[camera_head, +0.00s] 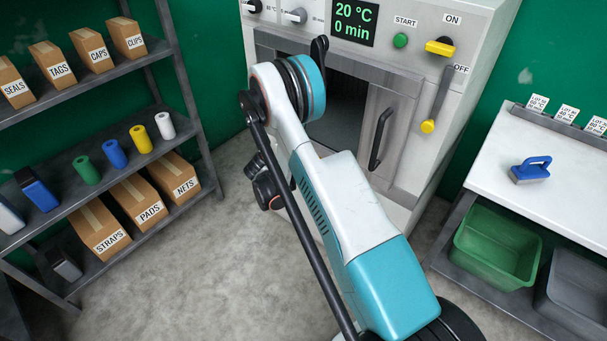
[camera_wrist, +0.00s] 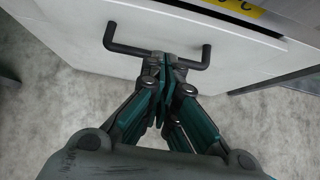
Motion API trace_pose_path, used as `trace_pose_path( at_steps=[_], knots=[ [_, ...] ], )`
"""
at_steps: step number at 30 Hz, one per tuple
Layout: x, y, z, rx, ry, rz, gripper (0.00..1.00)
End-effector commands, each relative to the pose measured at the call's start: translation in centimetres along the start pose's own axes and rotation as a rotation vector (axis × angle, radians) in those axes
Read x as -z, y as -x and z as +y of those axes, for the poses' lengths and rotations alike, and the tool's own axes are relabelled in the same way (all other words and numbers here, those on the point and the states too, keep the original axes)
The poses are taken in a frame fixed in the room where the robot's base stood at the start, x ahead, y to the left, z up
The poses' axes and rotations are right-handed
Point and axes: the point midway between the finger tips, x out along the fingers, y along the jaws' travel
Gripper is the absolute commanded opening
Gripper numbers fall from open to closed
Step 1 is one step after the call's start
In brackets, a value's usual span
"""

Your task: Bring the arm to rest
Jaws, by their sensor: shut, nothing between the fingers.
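My gripper (camera_wrist: 167,62) is shut and empty in the wrist view, its fingertips pressed together and pointing at a white panel (camera_wrist: 75,35). The fingertips cover the middle of a black bar handle (camera_wrist: 205,56) on that panel; I cannot tell whether they touch it. In the head view my teal and white arm (camera_head: 352,195) is raised and bent in front of the machine (camera_head: 455,95). The gripper's fingers are hidden there.
The machine's dark opening shows beside a grey door (camera_head: 390,115) with a black handle. A shelf rack (camera_head: 100,62) with boxes and spools stands left. A white-topped bench (camera_head: 565,195) with a blue-handled tool (camera_head: 532,168) and a green bin (camera_head: 497,247) stands right. Grey floor lies clear between.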

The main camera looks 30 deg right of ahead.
Motion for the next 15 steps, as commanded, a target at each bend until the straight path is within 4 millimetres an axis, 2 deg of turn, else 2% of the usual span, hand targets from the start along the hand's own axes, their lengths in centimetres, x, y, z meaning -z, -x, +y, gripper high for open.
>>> trace_pose_path(
  at_steps=[3,11,15],
  knots=[
    [-0.1,0.9,0.0,0.000,0.001,0.000,0.00],
    [-0.2,1.4,0.1,-0.002,-0.007,0.002,0.00],
    [-1.6,3.4,0.5,-0.019,-0.069,0.020,0.00]
  ],
)
